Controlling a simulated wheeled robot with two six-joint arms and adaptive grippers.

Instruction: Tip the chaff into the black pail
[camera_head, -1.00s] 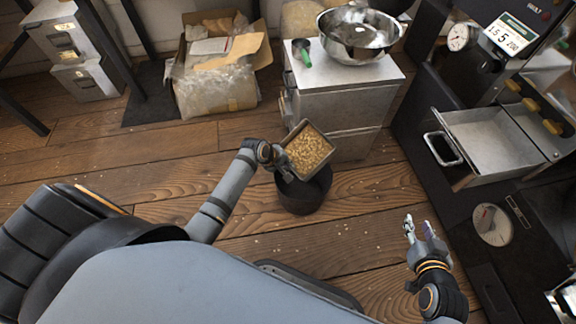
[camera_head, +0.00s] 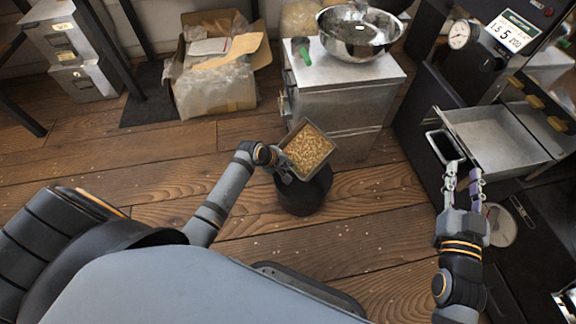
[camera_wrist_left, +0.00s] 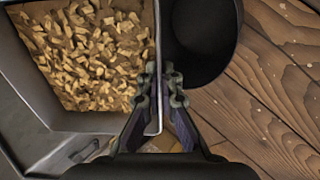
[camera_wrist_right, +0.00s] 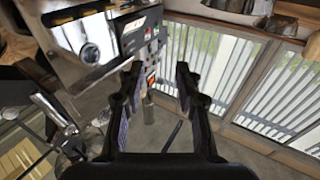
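The chaff (camera_head: 307,152), pale tan flakes, lies in a square metal tray (camera_wrist_left: 85,122). My left gripper (camera_head: 284,172) is shut on the tray's rim, as the left wrist view (camera_wrist_left: 161,88) shows. The black pail (camera_head: 303,196) stands on the floor just below and in front of the tray in the head view; the tray overlaps its mouth. The pail's dark inside shows right of the rim in the left wrist view (camera_wrist_left: 200,40), with no chaff visible. My right gripper (camera_head: 462,178) is open and empty in front of the roaster's drawer handle; its spread fingers show in the right wrist view (camera_wrist_right: 159,85).
The roaster's open metal drawer (camera_head: 490,140) juts out at right. A cardboard box (camera_head: 215,90) sits at back left.

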